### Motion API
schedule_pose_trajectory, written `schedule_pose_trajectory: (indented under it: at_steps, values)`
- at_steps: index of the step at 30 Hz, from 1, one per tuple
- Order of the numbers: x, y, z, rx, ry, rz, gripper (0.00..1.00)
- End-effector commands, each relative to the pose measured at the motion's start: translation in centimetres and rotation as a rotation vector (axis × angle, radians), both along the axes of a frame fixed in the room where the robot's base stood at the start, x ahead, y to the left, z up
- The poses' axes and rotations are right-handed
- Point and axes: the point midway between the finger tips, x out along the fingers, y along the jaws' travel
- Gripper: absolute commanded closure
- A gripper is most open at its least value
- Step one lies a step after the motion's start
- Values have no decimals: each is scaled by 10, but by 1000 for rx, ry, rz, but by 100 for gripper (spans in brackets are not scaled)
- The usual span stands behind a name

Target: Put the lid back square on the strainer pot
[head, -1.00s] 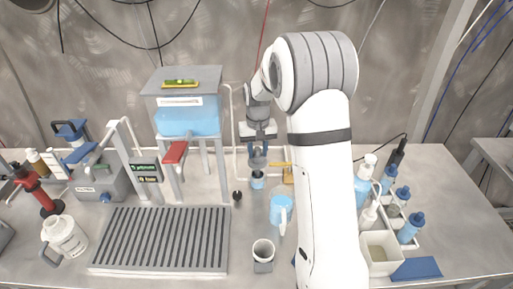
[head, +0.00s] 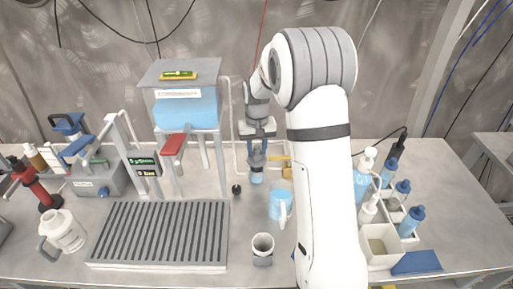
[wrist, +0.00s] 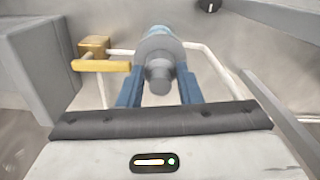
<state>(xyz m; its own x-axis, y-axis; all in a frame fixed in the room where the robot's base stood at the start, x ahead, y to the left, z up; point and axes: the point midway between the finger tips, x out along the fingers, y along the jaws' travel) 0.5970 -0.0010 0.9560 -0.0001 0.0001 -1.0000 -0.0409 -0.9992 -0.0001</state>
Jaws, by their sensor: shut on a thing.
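My gripper (head: 257,150) is shut on the grey lid (head: 257,160) by its knob, and its blue fingers point down. The wrist view shows the lid (wrist: 158,77) between the two fingers. The fingers and lid hide most of the rim.
A yellow handle (head: 284,171) is close to the right of the pot; in the wrist view it is at the left (wrist: 100,66). White pipes run beside the pot. A blue-filled jug (head: 279,206) and a cup (head: 263,248) stand in front. A tank on legs (head: 185,112) stands left.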

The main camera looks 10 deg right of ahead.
Motion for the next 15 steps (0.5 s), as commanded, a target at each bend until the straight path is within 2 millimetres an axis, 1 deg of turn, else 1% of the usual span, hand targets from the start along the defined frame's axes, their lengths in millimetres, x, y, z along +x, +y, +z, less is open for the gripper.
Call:
schedule_pose_trajectory:
  at_steps: [7,15]
  values:
    - [0,0,-2,0,0,1,91]
    - [0,1,-16,0,-1,1,91]
